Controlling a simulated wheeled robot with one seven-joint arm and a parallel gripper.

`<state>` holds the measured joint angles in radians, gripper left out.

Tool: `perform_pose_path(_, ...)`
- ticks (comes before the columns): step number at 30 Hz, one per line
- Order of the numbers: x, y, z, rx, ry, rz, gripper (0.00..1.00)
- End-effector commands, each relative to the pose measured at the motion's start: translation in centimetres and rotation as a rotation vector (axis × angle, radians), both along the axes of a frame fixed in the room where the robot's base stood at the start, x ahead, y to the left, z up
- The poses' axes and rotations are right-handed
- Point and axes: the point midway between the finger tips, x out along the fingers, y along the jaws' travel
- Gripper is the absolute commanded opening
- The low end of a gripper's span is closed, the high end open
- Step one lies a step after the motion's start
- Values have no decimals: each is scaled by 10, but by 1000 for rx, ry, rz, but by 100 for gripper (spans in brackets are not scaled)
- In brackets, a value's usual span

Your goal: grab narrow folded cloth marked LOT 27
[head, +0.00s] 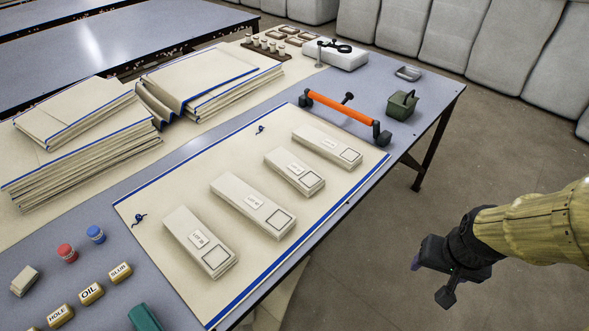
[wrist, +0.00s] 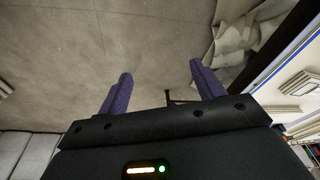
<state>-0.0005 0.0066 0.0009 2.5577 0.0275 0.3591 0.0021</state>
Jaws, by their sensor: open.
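Several narrow folded cloths lie side by side on a cream blue-edged sheet: a front one (head: 185,225), a longer second one (head: 235,190), a short third one (head: 281,159) and a far one (head: 314,135). Each bears a small label and a dark-outlined square. The label print is too small to tell surely which is LOT 27. My gripper (head: 432,280) is open and empty, beyond the table's right edge, apart from all cloths. In the wrist view its purple fingers (wrist: 161,75) are spread above bare floor.
The blue-grey table (head: 437,100) holds the blue-edged sheet (head: 150,195). An orange-barred tool (head: 340,108) and green box (head: 402,104) stand behind the cloths. Larger cloth stacks (head: 85,170) lie left; marked blocks (head: 91,293) lie at front. Floor around my gripper is clear.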

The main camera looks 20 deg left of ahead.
Motion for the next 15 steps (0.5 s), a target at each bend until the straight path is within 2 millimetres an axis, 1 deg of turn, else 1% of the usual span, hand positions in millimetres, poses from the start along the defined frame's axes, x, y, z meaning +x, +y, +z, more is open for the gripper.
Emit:
perform_pose_path(1,-1,3,-2,16,16,-23,78)
perform_pose_path(3,-3,9,-6,52,51,-77,89)
perform_pose_path(5,-5,17,-10,96,90,-140,89)
perform_pose_path(8,-10,36,-17,189,177,-271,89)
perform_pose_path(12,-12,69,-23,336,305,-472,89)
perform_pose_path(15,-9,93,-24,446,393,-615,89)
